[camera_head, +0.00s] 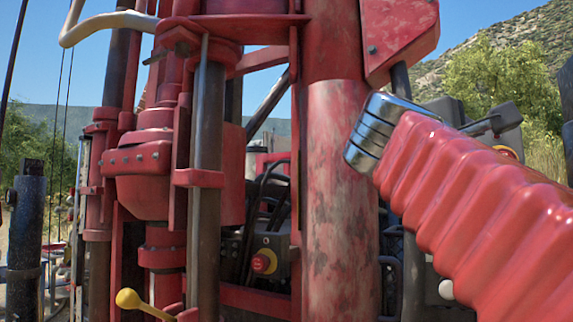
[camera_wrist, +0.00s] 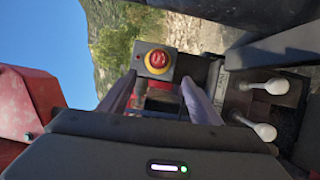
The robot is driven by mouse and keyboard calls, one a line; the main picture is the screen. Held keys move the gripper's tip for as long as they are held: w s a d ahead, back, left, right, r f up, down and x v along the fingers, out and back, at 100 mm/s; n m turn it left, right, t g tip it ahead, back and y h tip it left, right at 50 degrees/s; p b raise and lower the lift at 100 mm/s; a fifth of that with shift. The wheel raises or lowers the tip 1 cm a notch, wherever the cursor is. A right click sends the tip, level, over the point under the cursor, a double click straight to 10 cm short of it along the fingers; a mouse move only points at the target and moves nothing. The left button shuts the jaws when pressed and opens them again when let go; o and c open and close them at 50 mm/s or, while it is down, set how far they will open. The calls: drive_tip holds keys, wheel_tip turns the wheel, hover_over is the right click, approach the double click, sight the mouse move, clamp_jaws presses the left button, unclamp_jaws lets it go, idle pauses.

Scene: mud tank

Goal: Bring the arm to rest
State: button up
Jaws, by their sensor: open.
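My gripper (camera_wrist: 159,92) shows in the wrist view as two grey fingers, spread apart with nothing held between them. A red stop button (camera_wrist: 157,60) in a yellow ring, on a grey box, stands just beyond the fingertips. It does not touch either finger as far as I can see. The wrist picture is turned on its side, with sky at the left. In the head view I cannot make out my gripper with certainty; dark grey parts (camera_head: 497,125) show behind a red ribbed hose, which covers much of the right side.
Two white-knobbed levers (camera_wrist: 264,130) stand close to the right of the fingers. In the head view, a red rig column (camera_head: 335,190) and red machinery (camera_head: 145,170) fill the middle and left. The red ribbed hose (camera_head: 470,205) has a metal end. A yellow-knobbed lever (camera_head: 130,299) stands low left.

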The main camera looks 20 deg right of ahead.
idle(0.4)
drive_tip(key=w+f+y, duration=0.1)
drive_tip(key=w+f, duration=0.1)
drive_tip(key=f, duration=0.2)
drive_tip(key=w+a+f+t+y, duration=0.1)
drive_tip(key=w+f, duration=0.1)
drive_tip(key=f, duration=0.2)
drive_tip(key=w+a+f+m+y, duration=0.1)
drive_tip(key=w+f+y, duration=0.1)
drive_tip(key=f, duration=0.2)
drive_tip(key=shift+w+f, duration=0.1)
drive_tip(key=shift+w, duration=0.1)
drive_tip(key=a+f+m+y, duration=0.1)
drive_tip(key=a+f+y, duration=0.55)
drive_tip(key=f, duration=0.95)
drive_tip(key=a+f+m+y, duration=0.25)
drive_tip(key=a+f, duration=0.65)
drive_tip(key=f, duration=0.7)
drive_tip(key=s+a+f+g+y, duration=0.1)
drive_tip(key=s+a+f+y, duration=0.3)
drive_tip(key=s+a+f, duration=0.4)
drive_tip(key=a+f, duration=0.3)
drive_tip(key=f, duration=0.1)
drive_tip(key=shift+s+a+f, duration=0.2)
drive_tip(key=shift+s+f, duration=0.15)
drive_tip(key=shift+f, duration=0.05)
